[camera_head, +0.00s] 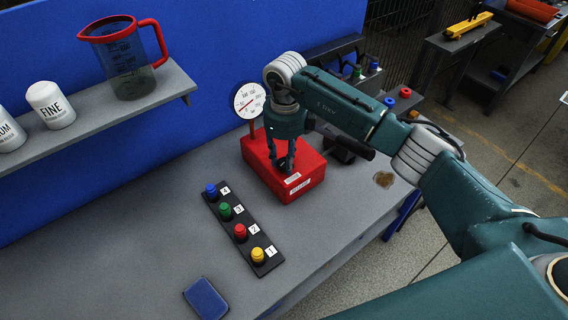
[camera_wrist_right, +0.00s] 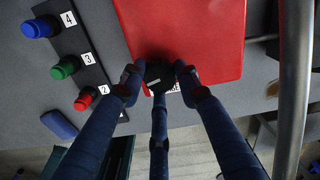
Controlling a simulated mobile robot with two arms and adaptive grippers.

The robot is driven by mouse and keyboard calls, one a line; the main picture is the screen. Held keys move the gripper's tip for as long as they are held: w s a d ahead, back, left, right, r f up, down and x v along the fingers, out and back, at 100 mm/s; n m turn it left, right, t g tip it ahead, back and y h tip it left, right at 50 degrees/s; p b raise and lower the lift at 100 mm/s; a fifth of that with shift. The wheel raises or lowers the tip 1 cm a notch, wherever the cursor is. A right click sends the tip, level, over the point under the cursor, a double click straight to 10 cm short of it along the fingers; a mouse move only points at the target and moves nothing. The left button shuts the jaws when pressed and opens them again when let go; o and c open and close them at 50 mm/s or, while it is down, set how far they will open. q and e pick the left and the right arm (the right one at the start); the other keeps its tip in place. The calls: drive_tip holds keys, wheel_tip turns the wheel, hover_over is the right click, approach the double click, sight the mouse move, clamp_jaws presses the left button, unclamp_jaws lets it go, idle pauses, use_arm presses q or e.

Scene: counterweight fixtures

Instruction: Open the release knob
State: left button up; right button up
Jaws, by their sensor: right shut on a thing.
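The release knob (camera_wrist_right: 157,76) is a dark round knob with a pale mark, on top of a red box (camera_head: 310,172) with a white label. A round white gauge (camera_head: 249,100) stands at the back of the box. My right gripper (camera_head: 283,168) reaches straight down to the box top. In the right wrist view its fingers (camera_wrist_right: 158,84) are closed around the knob, and they partly cover the label beside it. In the head view the fingers mostly hide the knob. My left gripper is in neither view.
A black strip with blue, green, red and yellow buttons (camera_head: 240,231) lies left of the box. A blue pad (camera_head: 205,298) lies near the front edge. A shelf (camera_head: 175,85) at the left holds a red-handled jug (camera_head: 126,62) and white containers (camera_head: 50,104).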

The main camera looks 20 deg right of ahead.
drive_tip(key=n+b, duration=0.2)
drive_tip(key=b, duration=0.1)
drive_tip(key=n+b, duration=0.6)
drive_tip(key=shift+d+f, duration=0.3)
drive_tip(key=n+b, duration=0.2)
drive_tip(key=n, duration=0.1)
drive_tip(key=shift+r+n, duration=0.1)
drive_tip(key=shift+n, duration=0.2)
drive_tip(key=shift+w+r+n+b, duration=0.1)
drive_tip(key=shift+n+b, duration=0.35)
drive_tip(key=shift+n, duration=0.3)
drive_tip(key=shift+w+r+n+b, duration=0.1)
drive_tip(key=shift+n+b, duration=0.3)
drive_tip(key=shift+n, duration=0.35)
drive_tip(key=shift+r, duration=0.1)
drive_tip(key=o, duration=1.1)
drive_tip(key=shift+c, duration=0.2)
drive_tip(key=shift+o, duration=0.4)
drive_tip(key=shift+d, duration=0.15)
